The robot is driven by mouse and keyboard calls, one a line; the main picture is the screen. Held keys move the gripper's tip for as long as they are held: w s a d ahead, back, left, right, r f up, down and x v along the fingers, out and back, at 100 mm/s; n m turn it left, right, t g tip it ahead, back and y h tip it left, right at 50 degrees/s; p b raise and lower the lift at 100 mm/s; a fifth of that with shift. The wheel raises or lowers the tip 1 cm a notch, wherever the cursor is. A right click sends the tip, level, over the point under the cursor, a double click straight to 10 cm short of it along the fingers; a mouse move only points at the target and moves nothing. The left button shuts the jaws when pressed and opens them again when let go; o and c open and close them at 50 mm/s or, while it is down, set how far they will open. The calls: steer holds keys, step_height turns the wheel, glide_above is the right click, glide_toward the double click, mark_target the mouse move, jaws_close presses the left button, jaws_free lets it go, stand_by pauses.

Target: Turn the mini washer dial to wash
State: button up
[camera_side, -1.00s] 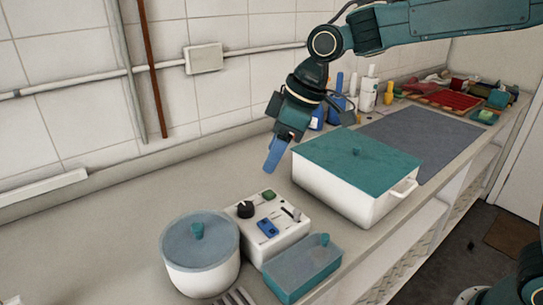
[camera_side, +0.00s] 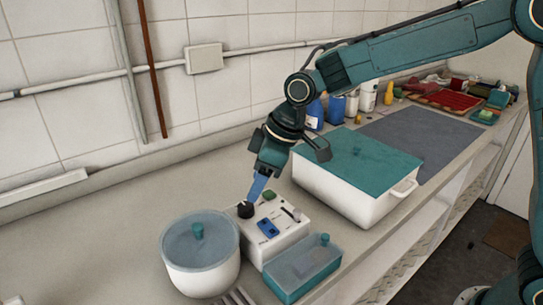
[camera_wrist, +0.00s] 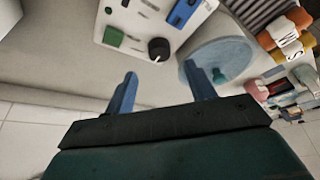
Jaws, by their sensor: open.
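The mini washer is a white control box (camera_side: 283,243) on the counter, with a black round dial (camera_side: 245,209) at its back left corner. In the wrist view the dial (camera_wrist: 158,48) shows a light mark on the edge facing my gripper; I cannot read any wash label. My gripper (camera_side: 256,190) points down just above and behind the dial, its blue fingers close to it. In the wrist view my gripper (camera_wrist: 160,75) is open and empty, with the dial just beyond and roughly between the fingertips. I cannot tell whether a finger touches it.
A white pot with a grey-blue lid (camera_side: 190,240) stands close left of the washer. A teal box (camera_side: 290,283) with a clear lid is in front. A large white bin with a teal lid (camera_side: 350,165) stands right. Counter behind the washer is clear.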

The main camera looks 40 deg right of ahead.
mark_target(246, 206)
steer(key=x, duration=0.6)
steer(key=shift+w+a+f, duration=0.1)
steer(key=shift+f, duration=0.1)
steer(key=shift+c, duration=0.4)
steer(key=c, duration=0.9)
